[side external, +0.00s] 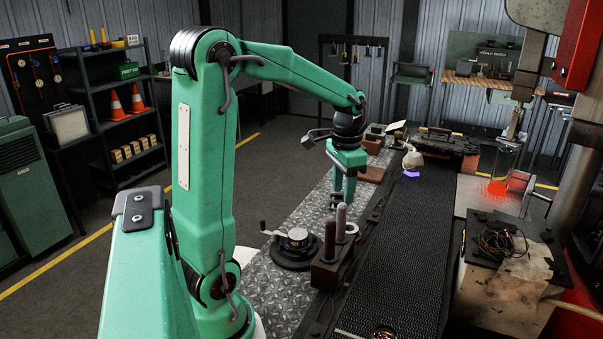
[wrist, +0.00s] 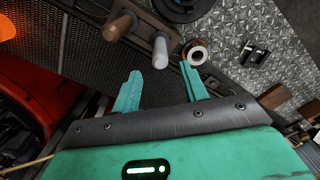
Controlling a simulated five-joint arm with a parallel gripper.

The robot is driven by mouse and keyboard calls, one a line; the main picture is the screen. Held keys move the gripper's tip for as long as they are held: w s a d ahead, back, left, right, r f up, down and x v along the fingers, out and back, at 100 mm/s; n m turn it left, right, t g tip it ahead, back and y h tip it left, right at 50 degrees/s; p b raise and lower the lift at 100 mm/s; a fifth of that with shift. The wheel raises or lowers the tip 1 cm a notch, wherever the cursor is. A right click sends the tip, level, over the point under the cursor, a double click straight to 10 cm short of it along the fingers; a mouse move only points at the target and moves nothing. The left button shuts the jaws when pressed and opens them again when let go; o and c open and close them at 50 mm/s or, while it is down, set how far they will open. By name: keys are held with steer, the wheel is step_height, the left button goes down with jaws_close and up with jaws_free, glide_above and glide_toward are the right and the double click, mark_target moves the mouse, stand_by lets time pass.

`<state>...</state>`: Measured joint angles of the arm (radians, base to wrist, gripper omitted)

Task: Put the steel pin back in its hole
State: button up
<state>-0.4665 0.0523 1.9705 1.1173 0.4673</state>
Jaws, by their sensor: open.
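A grey rounded pin (side external: 341,222), which looks like the steel pin, stands upright beside a brown pin (side external: 329,240) at a dark brown block (side external: 326,272). The grey pin (wrist: 160,50) and brown pin (wrist: 117,27) also show in the wrist view. The foot of the grey pin is partly hidden in the side view, so I cannot tell how it is seated. My gripper (side external: 343,200) points down, open and empty, just behind the pins. In the wrist view its fingertips (wrist: 159,75) are apart, with the grey pin beyond the gap. No empty hole shows clearly.
A white-topped ring (wrist: 196,52) sits close to the grey pin. A round dial-like fixture (side external: 295,240) stands left of the block on tread plate. A dark conveyor belt (side external: 395,250) runs on the right. A glowing orange piece (side external: 497,187) is farther right.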

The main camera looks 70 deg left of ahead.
steer(key=shift+r, duration=1.75)
steer(key=shift+s+d+r, duration=0.2)
steer(key=shift+d, duration=0.35)
steer(key=s+d+t, duration=0.5)
steer(key=s+d, duration=0.5)
steer(key=d, duration=0.5)
steer(key=shift+d+r+t, duration=0.15)
steer(key=shift+r+t, duration=0.1)
steer(key=shift+t, duration=0.05)
